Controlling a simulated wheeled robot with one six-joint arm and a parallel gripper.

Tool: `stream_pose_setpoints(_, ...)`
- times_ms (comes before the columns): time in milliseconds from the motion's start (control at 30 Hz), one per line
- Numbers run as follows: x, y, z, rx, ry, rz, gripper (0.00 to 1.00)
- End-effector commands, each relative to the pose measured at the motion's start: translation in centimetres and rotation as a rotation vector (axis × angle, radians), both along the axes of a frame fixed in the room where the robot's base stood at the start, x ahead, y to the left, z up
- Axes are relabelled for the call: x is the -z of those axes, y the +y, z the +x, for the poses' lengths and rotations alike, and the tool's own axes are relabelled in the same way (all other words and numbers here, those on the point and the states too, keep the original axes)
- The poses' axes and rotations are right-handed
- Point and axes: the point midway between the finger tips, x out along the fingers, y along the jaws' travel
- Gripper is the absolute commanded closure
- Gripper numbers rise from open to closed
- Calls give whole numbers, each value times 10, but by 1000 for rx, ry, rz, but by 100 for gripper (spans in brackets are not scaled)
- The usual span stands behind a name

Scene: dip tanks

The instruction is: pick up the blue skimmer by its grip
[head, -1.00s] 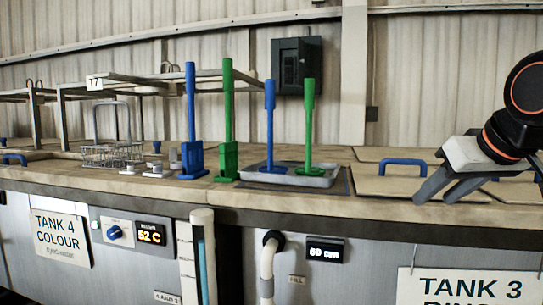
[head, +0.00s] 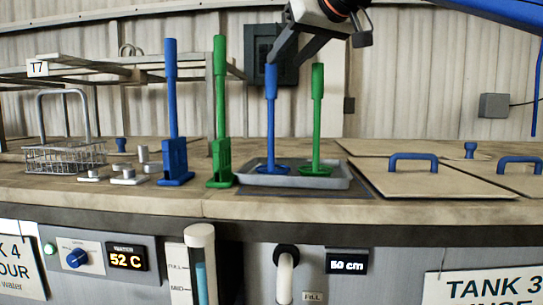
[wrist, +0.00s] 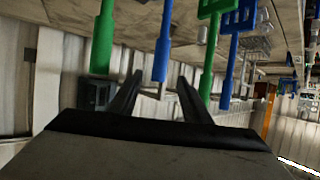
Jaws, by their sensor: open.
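The blue skimmer (head: 270,118) stands upright in a shallow grey tray (head: 335,180), with a thicker grip at its top and a flat round foot. My gripper (head: 287,57) is open and empty, at the height of the grip's top end. In the wrist view, the blue skimmer (wrist: 163,40) appears upside down, its grip end showing between the two fingertips of my gripper (wrist: 160,80). I cannot tell how far the fingertips are from the grip in depth.
A green skimmer (head: 317,115) stands in the same tray, just right. Taller blue (head: 172,110) and green (head: 219,110) slotted tools stand left. A wire basket (head: 65,158) is farther left. Lids with blue handles (head: 413,158) lie right. A dark wall box (head: 262,45) is behind.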

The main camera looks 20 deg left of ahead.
Motion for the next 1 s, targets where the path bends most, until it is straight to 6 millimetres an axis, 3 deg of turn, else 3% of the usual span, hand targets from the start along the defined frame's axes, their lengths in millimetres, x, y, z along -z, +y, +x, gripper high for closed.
stream_pose_setpoints(400,28,48,44,0,1,-1,56)
stream_pose_setpoints(767,35,63,57,0,0,0,56)
stream_pose_setpoints(1000,46,85,77,0,1,-1,56)
